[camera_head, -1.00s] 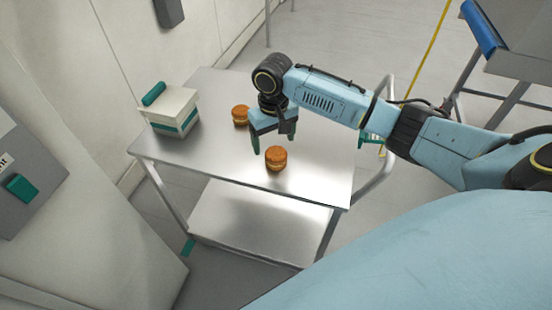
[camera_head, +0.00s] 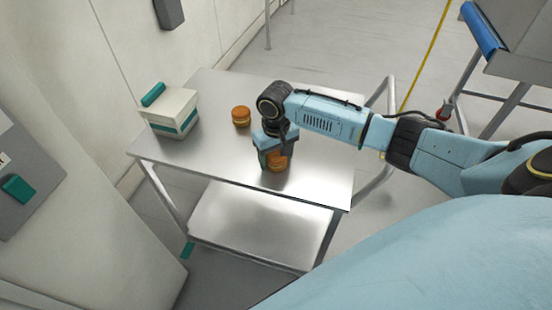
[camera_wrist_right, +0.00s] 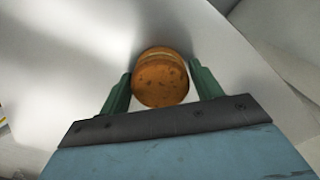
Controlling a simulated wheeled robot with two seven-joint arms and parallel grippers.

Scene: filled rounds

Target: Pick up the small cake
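Two small round orange-brown cakes with a pale filling are on the metal cart. The nearer cake (camera_head: 277,161) is partly hidden by my right gripper (camera_head: 276,163), which is lowered over it. In the right wrist view this cake (camera_wrist_right: 160,80) lies between the two green fingers of my right gripper (camera_wrist_right: 160,88). The fingers are open, with a narrow gap showing on each side of it. The other cake (camera_head: 241,116) stands apart, farther back and to the left. My left gripper is not in view.
The steel cart top (camera_head: 220,150) is mostly bare. A white box with a teal band and teal handle (camera_head: 172,112) stands at its left back corner. A wall is at the left, and a cart with a blue handle (camera_head: 484,32) is at the upper right.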

